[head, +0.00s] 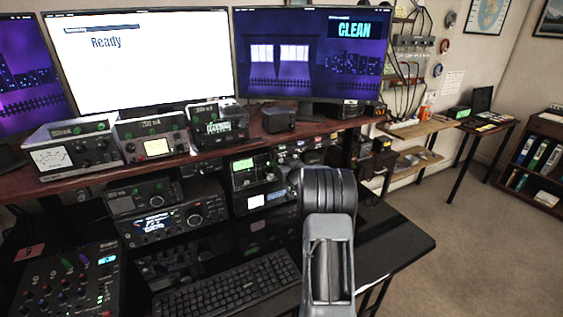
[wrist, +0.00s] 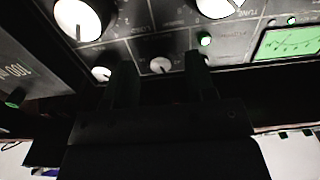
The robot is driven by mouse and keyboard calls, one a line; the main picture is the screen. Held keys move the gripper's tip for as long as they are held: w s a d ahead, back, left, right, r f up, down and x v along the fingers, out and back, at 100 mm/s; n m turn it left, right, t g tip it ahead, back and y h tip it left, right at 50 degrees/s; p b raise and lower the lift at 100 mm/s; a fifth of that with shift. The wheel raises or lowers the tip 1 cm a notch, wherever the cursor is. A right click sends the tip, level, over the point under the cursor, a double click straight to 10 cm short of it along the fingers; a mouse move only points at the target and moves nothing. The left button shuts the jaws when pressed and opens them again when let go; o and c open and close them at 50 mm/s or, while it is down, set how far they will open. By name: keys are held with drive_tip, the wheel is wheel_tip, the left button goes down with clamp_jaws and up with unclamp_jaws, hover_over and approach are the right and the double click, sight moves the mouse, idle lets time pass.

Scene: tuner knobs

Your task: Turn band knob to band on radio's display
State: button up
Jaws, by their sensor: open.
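My gripper (wrist: 160,68) is open in the wrist view, its two dark fingers pointing at a black radio panel (wrist: 150,38). A small pale knob (wrist: 161,65) shows in the gap between the fingers; I cannot tell whether they touch it. Another small knob (wrist: 101,73) is just left of the left finger. Two larger white knobs stand at the top left (wrist: 78,18) and top middle (wrist: 217,8). A lit green meter display (wrist: 290,42) is at the right. The band label and band reading are not legible. In the head view my arm hides the gripper.
A keyboard (head: 228,288) lies on the black desk (head: 395,238). Monitors read "Ready" (head: 140,70) and "CLEAN" (head: 310,60).

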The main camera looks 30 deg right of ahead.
drive_tip(key=shift+w, duration=0.6)
drive_tip(key=c, duration=0.9)
